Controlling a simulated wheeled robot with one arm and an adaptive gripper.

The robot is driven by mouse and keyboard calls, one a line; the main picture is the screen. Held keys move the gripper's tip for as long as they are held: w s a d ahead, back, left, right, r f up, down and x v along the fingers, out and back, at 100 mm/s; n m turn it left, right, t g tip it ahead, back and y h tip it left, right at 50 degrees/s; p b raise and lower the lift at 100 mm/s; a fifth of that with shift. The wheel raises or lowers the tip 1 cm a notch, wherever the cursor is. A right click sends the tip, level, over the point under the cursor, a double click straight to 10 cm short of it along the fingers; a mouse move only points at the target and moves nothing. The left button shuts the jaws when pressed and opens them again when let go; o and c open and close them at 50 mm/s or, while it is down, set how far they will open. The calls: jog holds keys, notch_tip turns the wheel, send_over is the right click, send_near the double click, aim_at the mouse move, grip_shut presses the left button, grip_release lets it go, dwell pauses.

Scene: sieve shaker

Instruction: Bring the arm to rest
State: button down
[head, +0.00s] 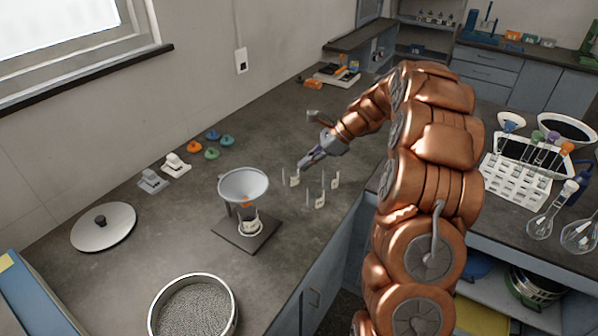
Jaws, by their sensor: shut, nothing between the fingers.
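My copper-coloured arm (430,150) rises from the bottom of the head view, bends over at the top and reaches left over the grey bench. My gripper (308,161) is at its end, pointing down and left, and is shut with nothing visible in it. It is close to several small labelled vials (320,201) on the bench. Whether it touches the nearest vial (294,181) cannot be told from this angle.
A funnel (243,184) stands over a small jar (249,223) on a dark stand, left of the vials. A white tube rack (517,185) and flasks (541,222) stand right of my arm.

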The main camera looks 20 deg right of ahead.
jog(key=shift+s+r, duration=0.1)
dwell(0.5)
jog(key=s+a+r+n+g+h, duration=0.1)
jog(key=s+a+r+n+g, duration=0.1)
jog(key=s+a+n, duration=0.45)
jog(key=s+a+r+n+g+h, duration=0.2)
jog(key=s+a+r+n, duration=0.15)
jog(key=s+a, duration=0.6)
jog(key=s+d+f+n+h, duration=0.1)
jog(key=s+n, duration=0.5)
jog(key=s, duration=0.6)
jog(key=s+d+f+n+g+h, duration=0.1)
jog(key=s+n+h, duration=0.3)
jog(key=s, duration=0.8)
jog(key=shift+s+f+n, duration=0.25)
jog(key=shift+f+n, duration=0.05)
jog(key=shift+n, duration=0.9)
jog(key=shift+d, duration=0.1)
